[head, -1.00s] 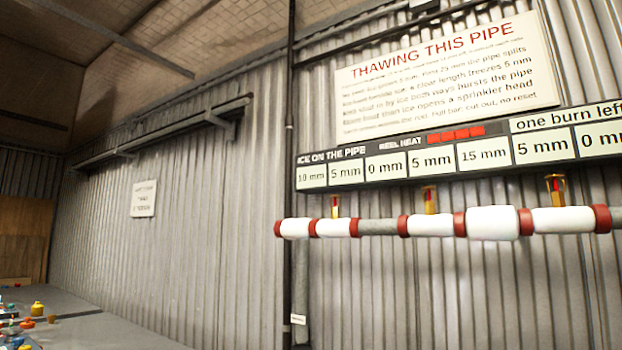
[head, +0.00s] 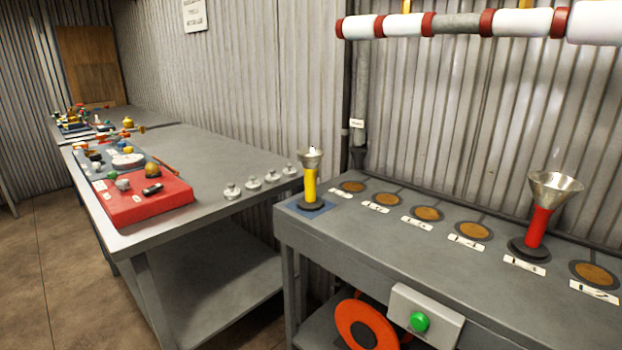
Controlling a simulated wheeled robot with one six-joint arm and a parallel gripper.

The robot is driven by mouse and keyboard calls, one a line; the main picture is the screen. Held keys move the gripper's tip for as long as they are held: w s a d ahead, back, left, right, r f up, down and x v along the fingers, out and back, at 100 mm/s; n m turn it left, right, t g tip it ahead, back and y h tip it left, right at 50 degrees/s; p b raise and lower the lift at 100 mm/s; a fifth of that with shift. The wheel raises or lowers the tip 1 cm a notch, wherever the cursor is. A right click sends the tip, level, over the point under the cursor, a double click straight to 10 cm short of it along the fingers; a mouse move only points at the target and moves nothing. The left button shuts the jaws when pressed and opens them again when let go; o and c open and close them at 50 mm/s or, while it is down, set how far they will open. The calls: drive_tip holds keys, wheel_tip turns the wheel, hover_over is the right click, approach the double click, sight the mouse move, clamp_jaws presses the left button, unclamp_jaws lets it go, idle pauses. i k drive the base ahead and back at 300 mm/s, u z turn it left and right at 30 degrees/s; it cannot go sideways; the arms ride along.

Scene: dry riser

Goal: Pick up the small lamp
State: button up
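Two lamp-like items stand upright on the near grey bench in the head view. The smaller one, the small lamp (head: 310,182), has a yellow body, a black base and a metal cup on top. It stands on a blue square (head: 325,208) at the bench's left end. The larger one (head: 538,222) has a red body, a wide metal funnel top and a black base, and stands further right. Nothing holds either of them. My gripper is not in view.
The near bench (head: 400,250) carries a row of brown discs (head: 427,213) with labels. A green button (head: 419,321) is on its front. A second bench (head: 215,160) at left holds a red tray (head: 145,207) and several small metal pieces (head: 253,182). The pipe (head: 455,22) runs above.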

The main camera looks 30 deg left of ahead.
sight(310, 157)
drive_tip(key=u, duration=0.25)
drive_tip(key=k, duration=0.45)
drive_tip(key=u, duration=1.95)
drive_tip(key=i, duration=1.5)
drive_tip(key=z, duration=0.85)
drive_tip(key=i, duration=0.8)
drive_tip(key=z, duration=0.8)
